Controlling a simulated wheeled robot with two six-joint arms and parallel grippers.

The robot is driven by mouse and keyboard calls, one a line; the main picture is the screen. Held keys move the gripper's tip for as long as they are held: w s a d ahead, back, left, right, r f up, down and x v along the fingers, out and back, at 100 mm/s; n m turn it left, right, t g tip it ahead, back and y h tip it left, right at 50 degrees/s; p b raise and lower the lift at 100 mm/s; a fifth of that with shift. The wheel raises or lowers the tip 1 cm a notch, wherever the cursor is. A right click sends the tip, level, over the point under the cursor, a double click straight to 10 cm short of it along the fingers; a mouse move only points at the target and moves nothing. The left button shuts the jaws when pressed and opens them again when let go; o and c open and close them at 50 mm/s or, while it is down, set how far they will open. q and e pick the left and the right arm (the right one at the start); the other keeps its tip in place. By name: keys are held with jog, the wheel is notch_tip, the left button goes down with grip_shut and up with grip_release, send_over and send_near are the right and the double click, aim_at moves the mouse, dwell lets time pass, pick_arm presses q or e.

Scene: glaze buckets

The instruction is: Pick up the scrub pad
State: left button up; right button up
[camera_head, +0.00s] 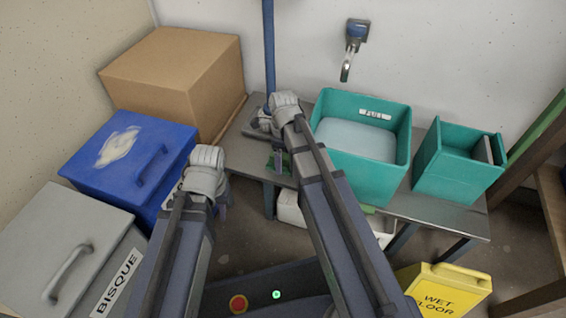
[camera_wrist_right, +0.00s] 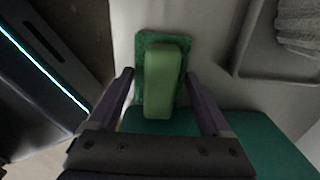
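The scrub pad is a green rough block with a lighter green grip on top. In the right wrist view the scrub pad (camera_wrist_right: 168,75) lies on the grey bench top, between the two fingertips of my right gripper (camera_wrist_right: 163,92). That gripper is open, with a gap visible on both sides of the pad. In the head view the pad (camera_head: 285,165) shows partly at the bench's left end, mostly hidden by my right arm. My left arm hangs in front of the blue box, and its fingers are not clear.
The teal bucket (camera_head: 397,165) of pale liquid stands close right of my right arm, with a smaller teal bucket (camera_head: 452,178) beyond. A grey tray (camera_wrist_right: 262,66) lies near the pad. A blue box (camera_head: 120,190), grey bin (camera_head: 40,235) and yellow sign (camera_head: 450,283) stand around.

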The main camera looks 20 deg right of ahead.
jog(key=c, duration=0.7)
jog(key=shift+r, duration=0.2)
notch_tip(320, 180, up, 28)
jog(key=p, duration=2.8)
jog(key=shift+f, duration=0.15)
jog(key=o, duration=0.8)
jog(key=c, duration=0.6)
